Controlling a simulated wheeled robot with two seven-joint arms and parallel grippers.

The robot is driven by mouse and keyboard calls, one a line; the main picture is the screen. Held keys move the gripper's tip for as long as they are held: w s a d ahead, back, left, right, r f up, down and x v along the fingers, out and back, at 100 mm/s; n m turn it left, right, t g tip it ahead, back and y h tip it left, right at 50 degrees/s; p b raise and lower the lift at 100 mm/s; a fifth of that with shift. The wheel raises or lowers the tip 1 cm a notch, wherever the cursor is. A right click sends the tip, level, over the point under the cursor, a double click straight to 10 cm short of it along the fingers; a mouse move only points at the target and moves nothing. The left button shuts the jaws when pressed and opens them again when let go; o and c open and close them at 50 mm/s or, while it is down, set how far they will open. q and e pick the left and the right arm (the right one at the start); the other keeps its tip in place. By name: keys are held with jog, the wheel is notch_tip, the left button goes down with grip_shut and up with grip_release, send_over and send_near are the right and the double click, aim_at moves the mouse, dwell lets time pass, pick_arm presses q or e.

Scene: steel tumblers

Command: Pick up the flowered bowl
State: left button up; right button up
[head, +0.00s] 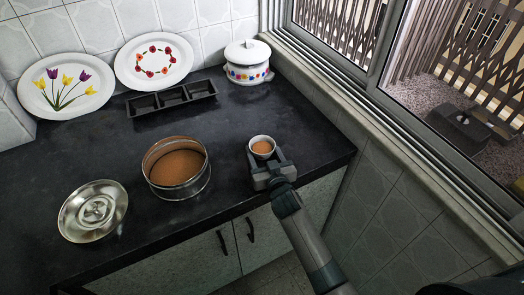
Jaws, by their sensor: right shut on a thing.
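A white lidded pot (249,74) with a band of painted flowers stands on the dark counter at the back, near the window. A small round bowl (262,141) with a pale rim and orange-brown inside is near the counter's front right. My right gripper (264,163) is at the near side of this small bowl and is shut on it. The jaws and my arm hide the bowl's lower near side, so I cannot tell whether it touches the counter or whether it carries flowers. My left gripper is not in view.
A round steel tin (204,178) with brown contents and a steel lid (91,211) are on the left. A dark three-part tray (171,98) and two flowered plates (64,86), (153,61) are at the back. Bare counter surrounds the small bowl.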

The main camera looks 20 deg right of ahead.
aim_at(265, 142)
jog(key=shift+r, duration=0.6)
jog(key=r, duration=0.3)
jog(key=shift+s+d+r+b, duration=0.15)
jog(key=shift+s+d+b, duration=0.15)
jog(key=shift+d, duration=0.05)
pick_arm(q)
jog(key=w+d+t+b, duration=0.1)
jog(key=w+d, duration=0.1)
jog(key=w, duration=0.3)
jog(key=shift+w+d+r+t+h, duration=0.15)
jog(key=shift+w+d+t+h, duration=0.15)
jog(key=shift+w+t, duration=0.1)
pick_arm(e)
jog(key=s+d+r, duration=0.6)
jog(key=s+d, duration=0.1)
jog(key=shift+s+d+r, duration=0.2)
jog(key=shift+s+d, duration=0.1)
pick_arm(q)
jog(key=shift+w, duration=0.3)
